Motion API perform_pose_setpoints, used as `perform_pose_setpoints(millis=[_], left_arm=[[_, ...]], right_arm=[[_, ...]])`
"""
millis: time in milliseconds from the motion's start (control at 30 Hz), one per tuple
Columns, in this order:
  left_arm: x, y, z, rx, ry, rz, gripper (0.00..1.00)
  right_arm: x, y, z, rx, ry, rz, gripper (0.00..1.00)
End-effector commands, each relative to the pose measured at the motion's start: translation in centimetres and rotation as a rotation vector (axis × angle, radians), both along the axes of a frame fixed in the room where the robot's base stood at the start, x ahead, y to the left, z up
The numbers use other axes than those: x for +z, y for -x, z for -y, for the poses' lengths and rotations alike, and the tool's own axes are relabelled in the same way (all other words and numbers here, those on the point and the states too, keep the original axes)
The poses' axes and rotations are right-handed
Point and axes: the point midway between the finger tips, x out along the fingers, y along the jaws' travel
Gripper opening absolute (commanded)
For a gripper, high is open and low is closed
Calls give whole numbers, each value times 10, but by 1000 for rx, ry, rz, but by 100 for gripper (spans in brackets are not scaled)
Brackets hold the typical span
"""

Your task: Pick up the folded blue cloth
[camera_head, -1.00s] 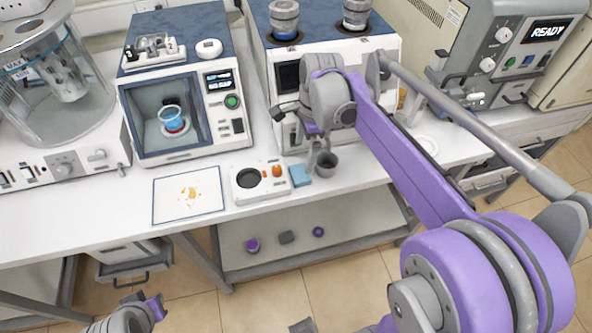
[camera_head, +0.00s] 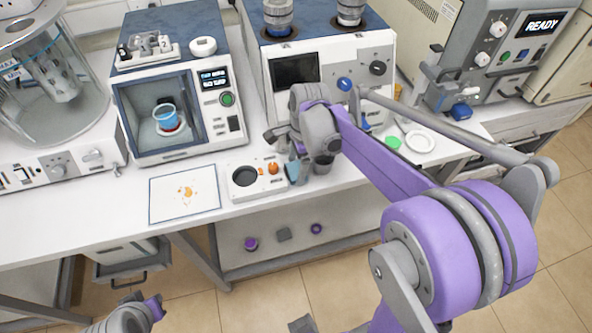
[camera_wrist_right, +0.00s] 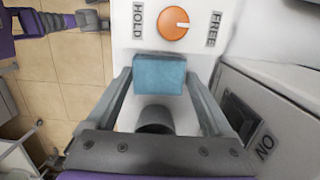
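The folded blue cloth (camera_head: 291,173) is a small light-blue block by the right end of the white panel with the orange knob. In the right wrist view the cloth (camera_wrist_right: 159,75) lies between my right gripper's fingertips (camera_wrist_right: 158,78), with a narrow gap seen at each side. The right gripper (camera_head: 291,158) is open, just above and partly in front of the cloth in the head view. A grey part of my left arm, perhaps the left gripper (camera_head: 132,313), shows at the lower left edge; its fingers cannot be made out.
A dark grey cup (camera_wrist_right: 155,120) stands right beside the cloth, between the fingers in the wrist view. The white panel (camera_head: 257,177) with its orange knob (camera_head: 273,168) adjoins the cloth. A stained white sheet (camera_head: 185,205) lies left. Instruments line the bench behind.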

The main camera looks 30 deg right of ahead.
Motion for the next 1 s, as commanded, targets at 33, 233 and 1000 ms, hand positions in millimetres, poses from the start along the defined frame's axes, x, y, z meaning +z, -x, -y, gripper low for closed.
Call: perform_pose_setpoints(millis=[33, 233, 1000], left_arm=[[0, 0, 0, 0, 0, 0, 0], [0, 0, 0, 0, 0, 0, 0], [8, -3, 0, 0, 0, 5, 0]], right_arm=[[0, 0, 0, 0, 0, 0, 75], [0, 0, 0, 0, 0, 0, 39], [67, 0, 0, 0, 0, 1, 32]])
